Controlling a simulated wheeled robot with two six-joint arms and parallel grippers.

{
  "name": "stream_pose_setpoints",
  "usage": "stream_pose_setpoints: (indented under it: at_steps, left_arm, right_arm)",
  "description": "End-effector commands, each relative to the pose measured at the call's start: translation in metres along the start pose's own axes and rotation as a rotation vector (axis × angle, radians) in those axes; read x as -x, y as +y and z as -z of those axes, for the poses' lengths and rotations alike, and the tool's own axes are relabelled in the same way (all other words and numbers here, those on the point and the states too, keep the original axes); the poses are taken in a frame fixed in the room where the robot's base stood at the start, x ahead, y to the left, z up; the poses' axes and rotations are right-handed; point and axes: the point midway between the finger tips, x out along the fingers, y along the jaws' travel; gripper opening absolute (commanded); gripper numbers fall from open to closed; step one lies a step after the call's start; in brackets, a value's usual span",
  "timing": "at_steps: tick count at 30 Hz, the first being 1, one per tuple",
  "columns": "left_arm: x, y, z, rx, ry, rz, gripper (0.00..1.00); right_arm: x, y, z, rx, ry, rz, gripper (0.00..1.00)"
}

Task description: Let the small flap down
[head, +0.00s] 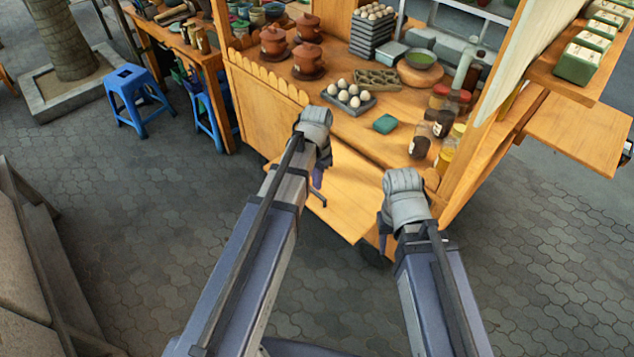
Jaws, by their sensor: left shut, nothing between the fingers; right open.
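A small wooden flap (345,198) juts out from the front of the wooden food cart, below the counter edge. Its outer edge faces me, and it looks roughly level or slightly sloped; I cannot tell which. My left gripper (318,183) is over the flap's left part, fingers pointing down, shut and empty. My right gripper (383,238) is at the flap's right front corner, fingers down, open. Whether either gripper touches the flap is hard to tell. The flap's hinge side and any support beneath it are hidden.
A side shelf (580,125) juts out right. A blue stool (137,98) stands left. The paving in front is clear.

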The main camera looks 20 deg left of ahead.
Motion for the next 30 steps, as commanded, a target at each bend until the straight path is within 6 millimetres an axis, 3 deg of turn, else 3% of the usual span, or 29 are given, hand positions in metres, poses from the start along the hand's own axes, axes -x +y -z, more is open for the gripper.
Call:
stream_pose_setpoints:
  at_steps: [1,18,24,30]
  left_arm:
    - [-0.014,0.0,0.0,0.0,0.0,0.0,0.0]
    - [-0.095,0.0,0.0,0.0,0.0,0.0,0.0]
    - [-0.111,0.0,0.0,0.0,0.001,0.0,0.0]
    - [-0.112,0.0,0.0,0.0,0.001,0.0,0.0]
  right_arm:
    - [-0.014,-0.001,0.001,0.0,0.0,0.0,0.44]
    - [-0.094,-0.009,0.005,0.0,0.0,0.0,0.44]
    - [-0.111,-0.011,0.006,0.0,0.0,0.0,0.44]
    - [-0.111,-0.011,0.006,0.0,0.0,0.0,0.44]
